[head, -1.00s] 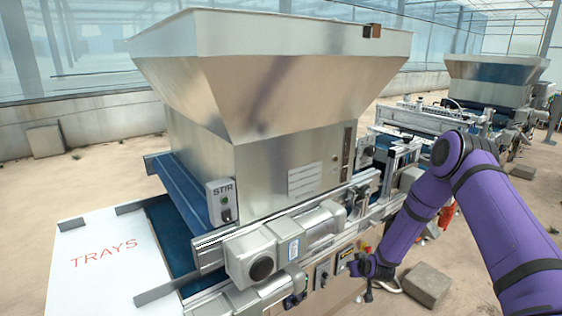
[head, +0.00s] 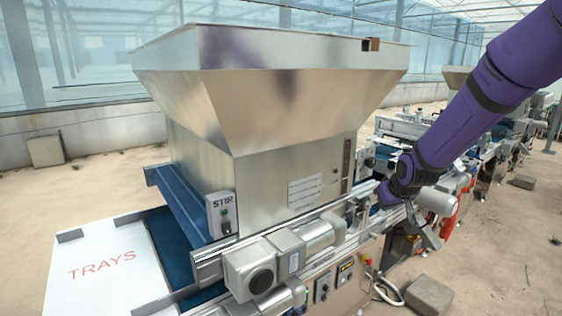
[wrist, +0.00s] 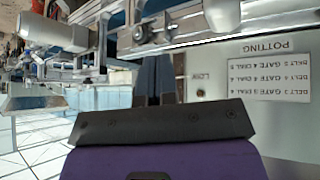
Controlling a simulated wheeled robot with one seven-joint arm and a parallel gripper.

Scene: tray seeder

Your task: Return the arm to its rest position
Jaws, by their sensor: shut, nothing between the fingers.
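My purple arm (head: 455,125) comes in from the upper right in the head view and slopes down to the machine's right side. Its wrist is bent near the rail to the right of the hopper box. The fingers are hard to make out there. In the wrist view my gripper (wrist: 158,75) shows two dark fingers close together, shut and empty, beyond the dark palm. It looks toward machine rails and a panel. Whether it touches anything cannot be told.
A large metal hopper (head: 275,75) stands left of my arm, with a STIR switch box (head: 222,212) below. A white TRAYS board (head: 105,262) is at left. A potting label (wrist: 268,70) appears upside down in the wrist view. A block (head: 428,295) lies on the floor.

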